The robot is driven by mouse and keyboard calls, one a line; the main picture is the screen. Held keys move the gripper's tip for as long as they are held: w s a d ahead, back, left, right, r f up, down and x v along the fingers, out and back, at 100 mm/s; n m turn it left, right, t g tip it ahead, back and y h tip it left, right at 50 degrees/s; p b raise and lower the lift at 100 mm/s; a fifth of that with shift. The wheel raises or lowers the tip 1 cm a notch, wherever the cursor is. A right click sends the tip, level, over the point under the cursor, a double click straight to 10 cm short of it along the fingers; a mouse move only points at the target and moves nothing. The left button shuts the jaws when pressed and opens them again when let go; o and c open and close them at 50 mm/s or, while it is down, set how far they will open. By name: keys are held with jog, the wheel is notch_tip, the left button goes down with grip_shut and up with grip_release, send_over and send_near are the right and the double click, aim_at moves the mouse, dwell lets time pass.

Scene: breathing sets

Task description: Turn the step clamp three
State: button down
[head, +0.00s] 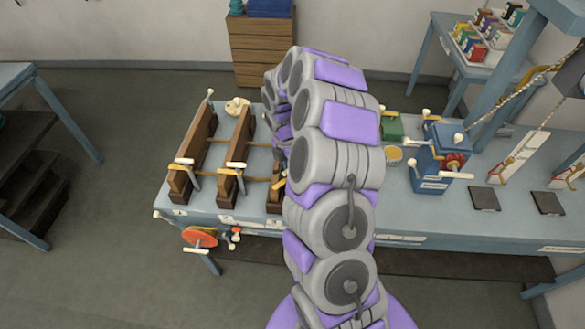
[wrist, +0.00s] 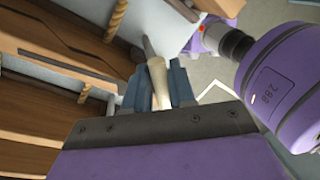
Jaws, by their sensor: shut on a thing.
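My gripper (wrist: 159,80) shows in the wrist view, its two blue-grey fingers shut on a cream handle (wrist: 157,72). A grey bar runs up from the handle. The head view hides my gripper behind my arm. In the head view, wooden clamp beams stand on the blue bench: one at the left (head: 197,150), one in the middle (head: 236,158) and a third (head: 275,200) mostly hidden by my arm. Cream-tipped handles sit at the near ends of the left and middle beams. I cannot read which clamp the held handle belongs to.
Brass-coloured rods (head: 257,179) link the beams. A blue box (head: 443,160) with handles and a yellow tin (head: 394,155) stand right of my arm. Floor is free in front of the bench.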

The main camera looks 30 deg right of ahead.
jog(key=shift+w+r, duration=0.15)
jog(key=shift+w, duration=0.1)
jog(key=c, duration=1.3)
grip_release()
jog(key=shift+o, duration=1.2)
jog(key=shift+w, duration=0.1)
jog(key=w+r, duration=0.3)
jog(key=r, duration=1.3)
jog(key=shift+w+a+r+p, duration=0.15)
jog(key=shift+a+r+p, duration=0.1)
jog(key=shift+r+p, duration=0.15)
jog(key=shift+f, duration=0.1)
